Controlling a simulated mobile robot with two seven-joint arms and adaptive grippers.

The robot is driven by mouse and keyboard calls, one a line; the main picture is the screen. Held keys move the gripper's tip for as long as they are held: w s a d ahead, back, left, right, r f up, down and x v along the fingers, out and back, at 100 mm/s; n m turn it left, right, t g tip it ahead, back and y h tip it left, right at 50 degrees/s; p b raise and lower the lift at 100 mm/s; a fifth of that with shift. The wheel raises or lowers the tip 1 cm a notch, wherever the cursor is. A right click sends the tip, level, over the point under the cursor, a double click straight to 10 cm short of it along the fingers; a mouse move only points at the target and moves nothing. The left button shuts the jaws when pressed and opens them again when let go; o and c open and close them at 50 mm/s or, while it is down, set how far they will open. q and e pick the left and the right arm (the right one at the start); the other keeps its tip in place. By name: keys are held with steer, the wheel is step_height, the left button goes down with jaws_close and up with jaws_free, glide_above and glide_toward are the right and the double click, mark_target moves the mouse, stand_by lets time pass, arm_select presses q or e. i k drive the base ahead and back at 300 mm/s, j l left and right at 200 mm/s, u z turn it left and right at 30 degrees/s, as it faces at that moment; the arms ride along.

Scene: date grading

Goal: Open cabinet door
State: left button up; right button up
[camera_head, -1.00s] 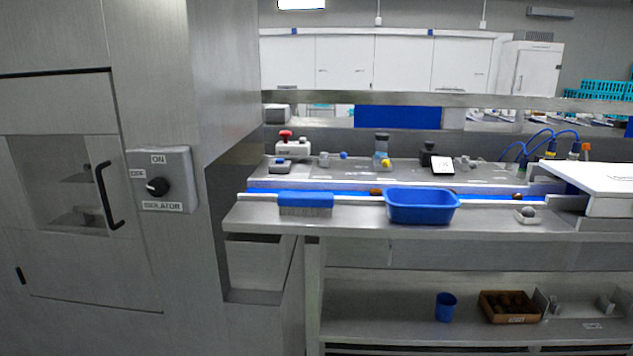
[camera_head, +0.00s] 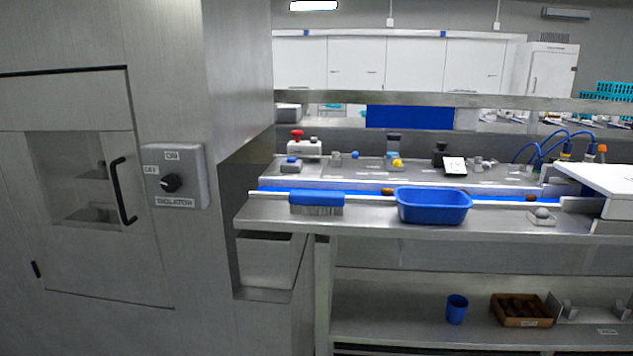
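A steel cabinet fills the left of the view. Its door (camera_head: 100,260) has a window (camera_head: 78,175) through which small grey items show, and a black bar handle (camera_head: 121,192) stands upright near the door's right edge. The door looks shut, with a thin dark seam around it. An isolator switch box (camera_head: 175,176) with a black knob is fixed just right of the handle. Neither of my grippers is in view.
A steel counter (camera_head: 370,232) juts out right of the cabinet, bearing a blue brush (camera_head: 317,202) and a blue tub (camera_head: 433,205) near its front. A lower shelf holds a blue cup (camera_head: 456,310) and a box of dates (camera_head: 521,310). White wall cupboards (camera_head: 400,65) hang at the back.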

mark_target(127, 264)
steer(key=u, duration=1.35)
